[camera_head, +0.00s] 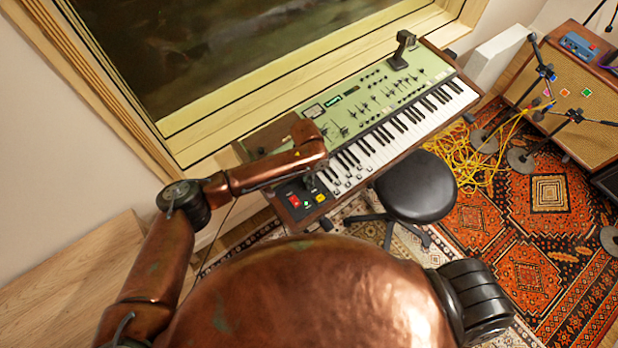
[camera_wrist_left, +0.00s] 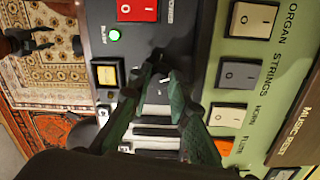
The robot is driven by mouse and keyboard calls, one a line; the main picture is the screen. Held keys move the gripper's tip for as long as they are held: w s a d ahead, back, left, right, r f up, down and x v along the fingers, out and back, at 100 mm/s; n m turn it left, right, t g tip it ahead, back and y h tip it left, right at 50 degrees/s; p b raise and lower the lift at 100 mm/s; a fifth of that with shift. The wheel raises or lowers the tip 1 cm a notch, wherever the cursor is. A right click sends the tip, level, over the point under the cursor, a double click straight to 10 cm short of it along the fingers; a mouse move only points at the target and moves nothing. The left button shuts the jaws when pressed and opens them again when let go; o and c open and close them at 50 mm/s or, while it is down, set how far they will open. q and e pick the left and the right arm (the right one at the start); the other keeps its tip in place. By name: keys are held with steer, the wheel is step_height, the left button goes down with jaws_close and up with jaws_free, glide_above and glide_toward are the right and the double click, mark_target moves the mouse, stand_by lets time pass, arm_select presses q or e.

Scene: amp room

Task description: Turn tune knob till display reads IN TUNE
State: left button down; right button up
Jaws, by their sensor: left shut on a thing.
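The green-panelled keyboard (camera_head: 385,105) stands below the window. A small lit green display (camera_head: 333,100) is on its panel; its text is too small to read. My left arm reaches over the keyboard's left end, and my left gripper (camera_head: 311,181) is mostly hidden behind its wrist there. In the left wrist view its green fingers (camera_wrist_left: 160,88) close together over the black control strip (camera_wrist_left: 185,35). They are shut on a small dark thing that appears to be the tune knob, mostly hidden between the fingertips. My right gripper is not in view.
Near the fingers are a red rocker switch (camera_wrist_left: 137,8), a lit green lamp (camera_wrist_left: 114,36), an amber button (camera_wrist_left: 106,75) and white rocker switches (camera_wrist_left: 238,74). A black stool (camera_head: 416,186) stands before the keys. Yellow cables (camera_head: 465,160) and stands are at right.

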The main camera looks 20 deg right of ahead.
arm_select(q)
steer(key=shift+n+p, duration=0.9)
steer(key=shift+p, duration=0.1)
steer(key=c, duration=2.1)
jaws_free()
steer(key=r, duration=1.2)
steer(key=shift+w, duration=0.2)
steer(key=shift+s+f, duration=0.1)
steer(key=shift+s, duration=0.05)
